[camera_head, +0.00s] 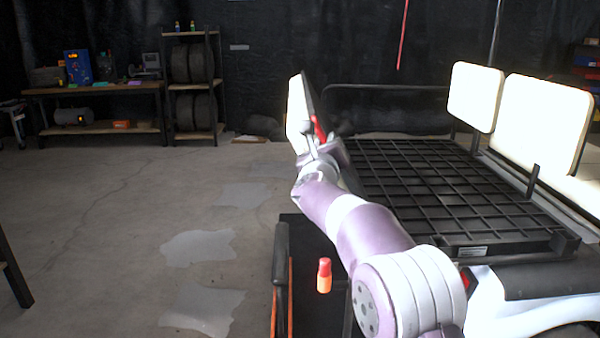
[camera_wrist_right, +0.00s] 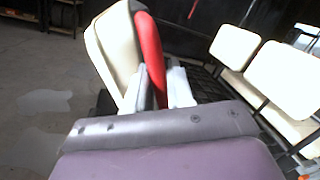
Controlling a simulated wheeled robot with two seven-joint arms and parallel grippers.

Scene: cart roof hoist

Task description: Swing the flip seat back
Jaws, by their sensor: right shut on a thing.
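The flip seat shows as a cream pad (camera_head: 297,110) with a dark back, standing upright at the left end of the black rack in the head view. In the right wrist view the cream pad (camera_wrist_right: 112,52) leans just ahead of my fingers, with a red bar (camera_wrist_right: 150,50) along its right side. My right gripper (camera_head: 314,142) is at the red bar (camera_head: 319,127), its fingers (camera_wrist_right: 160,88) on either side of the bar and shut on it. The fingers hide the lower end of the bar. My left gripper is in neither view.
A black grid rack (camera_head: 440,185) lies right of my right arm, with cream seat backs (camera_head: 540,120) beyond it. A small red and orange bottle (camera_head: 324,276) stands below my arm. A workbench (camera_head: 95,92) and tire shelf (camera_head: 193,85) stand far left. The floor (camera_head: 130,220) at left is clear.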

